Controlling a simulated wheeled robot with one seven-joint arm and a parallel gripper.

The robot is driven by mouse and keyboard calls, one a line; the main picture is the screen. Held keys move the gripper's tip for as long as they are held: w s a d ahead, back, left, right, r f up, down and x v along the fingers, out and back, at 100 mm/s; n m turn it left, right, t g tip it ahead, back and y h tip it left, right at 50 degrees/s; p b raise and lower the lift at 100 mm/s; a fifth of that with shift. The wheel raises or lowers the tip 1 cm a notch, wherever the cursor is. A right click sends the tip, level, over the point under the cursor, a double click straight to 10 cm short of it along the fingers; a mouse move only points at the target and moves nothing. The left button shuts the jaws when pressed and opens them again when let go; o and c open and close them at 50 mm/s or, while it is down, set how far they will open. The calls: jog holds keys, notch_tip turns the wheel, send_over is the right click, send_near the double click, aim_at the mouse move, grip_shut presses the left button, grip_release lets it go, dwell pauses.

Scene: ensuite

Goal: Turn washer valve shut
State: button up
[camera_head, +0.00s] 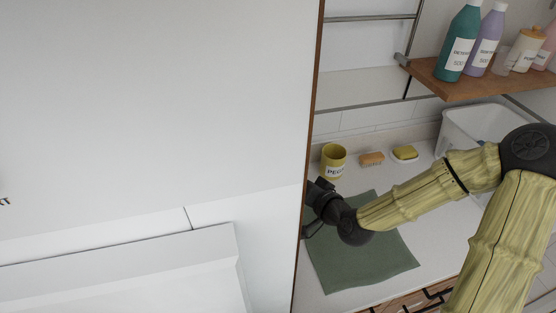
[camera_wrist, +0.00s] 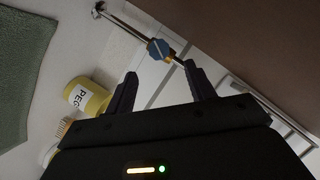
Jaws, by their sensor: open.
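A blue valve handle (camera_wrist: 158,48) with a yellow-orange part sits on a thin metal pipe in the wrist view. The pipe (camera_wrist: 132,28) runs from a round fitting at the upper left down toward my right finger. My gripper (camera_wrist: 162,80) is open and empty, with its two fingers pointing toward the handle, which lies beyond and roughly between the tips. In the head view my gripper (camera_head: 316,206) is at the edge of a large white panel, above the counter. The valve is not seen in the head view.
A yellow PEGS pot (camera_head: 333,161) stands near my gripper and shows beside the left finger in the wrist view (camera_wrist: 88,97). A brush (camera_head: 371,159), a yellow sponge (camera_head: 405,153) and a green mat (camera_head: 370,262) lie on the counter. The white panel (camera_head: 150,110) fills the left.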

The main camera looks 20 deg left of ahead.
jog(key=p+x, duration=0.1)
jog(key=x, duration=0.9)
jog(key=shift+w+f+p, duration=0.1)
jog(key=shift+f+p, duration=0.1)
jog(key=shift+p, duration=0.2)
jog(key=c, duration=1)
